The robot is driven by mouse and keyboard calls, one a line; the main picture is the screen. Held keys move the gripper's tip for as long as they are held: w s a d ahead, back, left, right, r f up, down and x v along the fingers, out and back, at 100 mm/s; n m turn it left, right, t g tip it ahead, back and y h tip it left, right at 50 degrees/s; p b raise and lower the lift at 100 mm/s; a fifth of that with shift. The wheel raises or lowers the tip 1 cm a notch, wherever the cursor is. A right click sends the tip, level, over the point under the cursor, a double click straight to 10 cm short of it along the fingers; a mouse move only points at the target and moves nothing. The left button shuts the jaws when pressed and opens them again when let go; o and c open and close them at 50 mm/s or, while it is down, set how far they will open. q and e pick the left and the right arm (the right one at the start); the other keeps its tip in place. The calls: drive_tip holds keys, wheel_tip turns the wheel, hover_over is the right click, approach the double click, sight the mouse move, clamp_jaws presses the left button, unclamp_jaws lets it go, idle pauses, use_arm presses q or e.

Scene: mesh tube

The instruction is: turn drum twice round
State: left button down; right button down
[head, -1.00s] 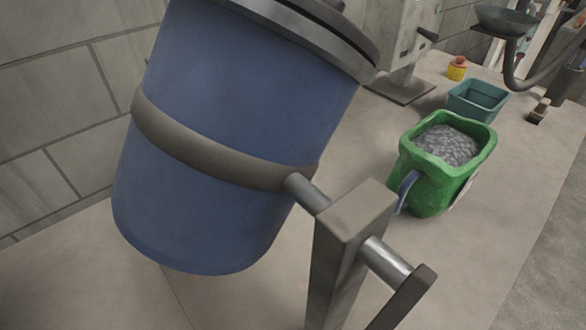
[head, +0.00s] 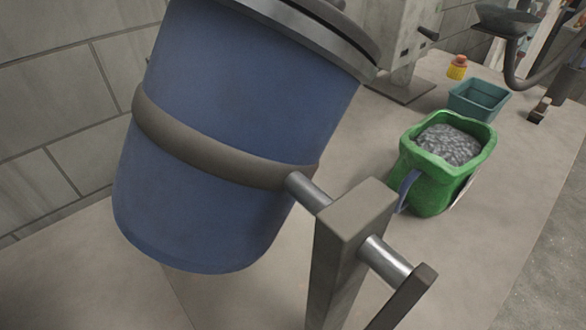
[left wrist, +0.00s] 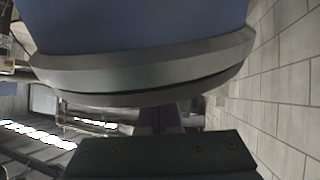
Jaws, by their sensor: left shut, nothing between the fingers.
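The blue drum (head: 225,105) fills the left of the head view, tilted, with a grey band (head: 190,150) around its middle and a grey lid rim (head: 325,40) at its top. A metal shaft (head: 308,192) runs from the band through a grey post (head: 345,235) to a crank arm (head: 405,297), cut off by the bottom edge. In the left wrist view the drum (left wrist: 135,22) and its grey rim (left wrist: 150,72) show inverted. My left gripper (left wrist: 160,112) is shut and empty near the rim, its dark body across the bottom; contact cannot be told. My right gripper is not in view.
A grey machine (head: 405,50) stands behind. A block wall (head: 60,100) rises at the left.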

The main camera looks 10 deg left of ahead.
use_arm(q)
drive_tip(key=shift+w+d+f, duration=0.3)
drive_tip(key=shift+d, duration=0.05)
drive_tip(key=shift+w+d+f, duration=0.4)
drive_tip(key=shift+f, duration=0.15)
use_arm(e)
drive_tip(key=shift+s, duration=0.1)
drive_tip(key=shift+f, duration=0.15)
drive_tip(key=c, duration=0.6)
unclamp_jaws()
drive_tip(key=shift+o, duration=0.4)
use_arm(q)
drive_tip(key=shift+d, duration=0.1)
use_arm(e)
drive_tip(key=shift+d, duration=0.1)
